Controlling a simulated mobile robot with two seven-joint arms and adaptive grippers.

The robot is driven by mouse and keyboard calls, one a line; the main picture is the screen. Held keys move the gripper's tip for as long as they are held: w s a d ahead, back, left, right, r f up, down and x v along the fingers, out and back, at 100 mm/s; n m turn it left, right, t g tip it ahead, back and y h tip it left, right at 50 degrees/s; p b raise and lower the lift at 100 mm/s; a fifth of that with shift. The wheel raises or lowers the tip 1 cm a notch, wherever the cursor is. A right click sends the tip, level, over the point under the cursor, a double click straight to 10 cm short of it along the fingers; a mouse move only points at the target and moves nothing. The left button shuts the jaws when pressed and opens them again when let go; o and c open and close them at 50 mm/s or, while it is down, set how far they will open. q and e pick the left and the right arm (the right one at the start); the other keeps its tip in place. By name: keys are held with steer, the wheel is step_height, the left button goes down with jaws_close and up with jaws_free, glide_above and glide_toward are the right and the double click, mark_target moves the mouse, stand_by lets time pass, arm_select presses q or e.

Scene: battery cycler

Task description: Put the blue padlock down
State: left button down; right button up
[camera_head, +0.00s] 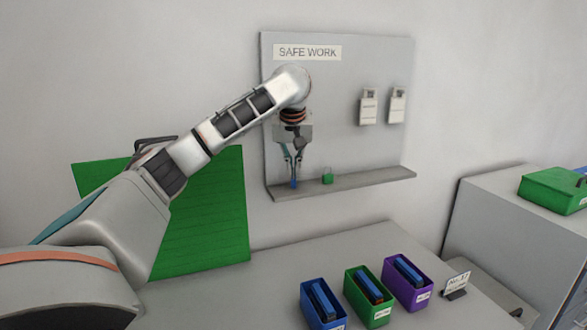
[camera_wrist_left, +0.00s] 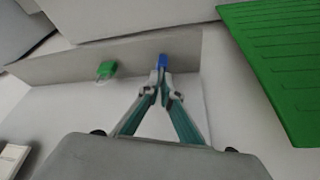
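The blue padlock (camera_head: 293,183) is between the fingertips of my left gripper (camera_head: 293,160), at the left end of the narrow shelf (camera_head: 345,186) below the "SAFE WORK" board. In the left wrist view the blue padlock (camera_wrist_left: 163,61) shows at the closed tips of the gripper (camera_wrist_left: 161,80). Its lower part is at or just over the shelf; I cannot tell if it touches. A green padlock (camera_head: 327,178) stands on the shelf to the right, also in the left wrist view (camera_wrist_left: 106,69). My right gripper is not in view.
Two white tags (camera_head: 368,108) (camera_head: 397,106) hang on the board's right. Below on the bench are blue (camera_head: 322,306), green (camera_head: 368,297) and purple (camera_head: 408,283) bins and a small sign (camera_head: 456,284). A green panel (camera_head: 215,215) stands left; a green case (camera_head: 553,190) is at right.

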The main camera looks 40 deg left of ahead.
arm_select(q)
steer(key=shift+f, duration=0.2)
steer(key=shift+f, duration=0.1)
steer(key=c, duration=2.3)
jaws_free()
steer(key=shift+d+r, duration=0.1)
steer(key=shift+r, duration=0.35)
steer(key=v, duration=1.1)
steer(key=shift+s+r, duration=0.1)
steer(key=shift+r, duration=0.05)
steer(key=shift+d, duration=0.1)
